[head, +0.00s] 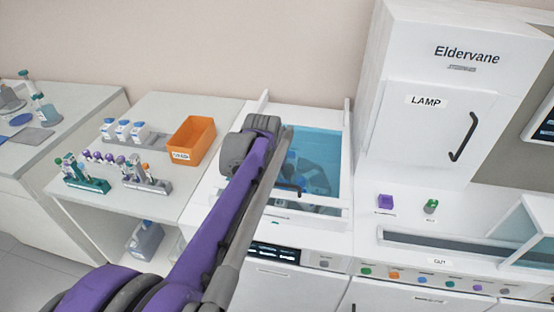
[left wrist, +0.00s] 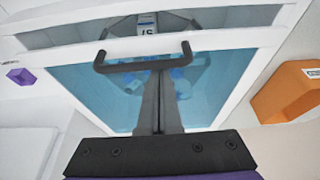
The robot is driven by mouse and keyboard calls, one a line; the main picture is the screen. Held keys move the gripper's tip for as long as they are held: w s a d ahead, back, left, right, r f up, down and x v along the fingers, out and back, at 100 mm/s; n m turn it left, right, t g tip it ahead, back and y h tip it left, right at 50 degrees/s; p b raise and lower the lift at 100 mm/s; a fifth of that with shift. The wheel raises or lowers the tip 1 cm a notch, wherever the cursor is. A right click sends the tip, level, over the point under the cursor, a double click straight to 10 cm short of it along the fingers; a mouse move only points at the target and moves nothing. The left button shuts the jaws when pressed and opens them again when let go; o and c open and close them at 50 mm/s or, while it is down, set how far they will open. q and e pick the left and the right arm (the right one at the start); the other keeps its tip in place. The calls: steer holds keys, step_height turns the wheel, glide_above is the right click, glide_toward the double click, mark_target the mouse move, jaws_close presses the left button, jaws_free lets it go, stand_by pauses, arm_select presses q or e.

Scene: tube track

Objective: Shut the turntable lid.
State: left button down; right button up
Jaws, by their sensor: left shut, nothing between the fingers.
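The turntable lid is a blue-tinted pane in a white frame (head: 333,165) on top of the white machine. Its front bar carries a dark handle (head: 290,188). The lid and the black handle (left wrist: 110,67) also show in the left wrist view. An untinted strip (left wrist: 75,35) lies beyond the handle bar, on the machine's front side, so the lid appears partly open. My left gripper (left wrist: 160,78) is shut and empty, its fingertips close to the handle on the pane side. I cannot tell whether they touch it. In the head view my left arm hides the fingers. My right gripper is not in view.
An orange bin (head: 191,142) and tube racks stand on the bench to the left. A tall white lamp cabinet (head: 420,130) rises to the right. A purple block (head: 385,202) and a green item (head: 430,206) sit in front of it.

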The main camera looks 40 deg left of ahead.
arm_select(q)
steer(key=shift+s+d, duration=0.35)
steer(key=shift+s, duration=0.3)
steer(key=shift+s+d, duration=0.35)
steer(key=shift+s, duration=0.25)
steer(key=shift+s+d, duration=0.35)
steer(key=shift+s, duration=0.3)
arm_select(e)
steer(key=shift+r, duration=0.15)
arm_select(q)
steer(key=shift+w+a+r+p, duration=0.15)
steer(key=shift+w+a+r, duration=0.15)
steer(key=shift+w, duration=0.3)
steer(key=shift+w+a+r+p, duration=0.15)
steer(key=shift+w+a+r, duration=0.1)
steer(key=shift+w, duration=0.35)
steer(key=shift+w+a+r, duration=0.2)
steer(key=shift+a+r, duration=0.05)
steer(key=shift+r, duration=0.4)
steer(key=shift+w+a+r, duration=0.2)
steer(key=shift+r, duration=0.4)
steer(key=v, duration=0.7)
steer(key=shift+s+d, duration=0.25)
steer(key=shift+s, duration=0.05)
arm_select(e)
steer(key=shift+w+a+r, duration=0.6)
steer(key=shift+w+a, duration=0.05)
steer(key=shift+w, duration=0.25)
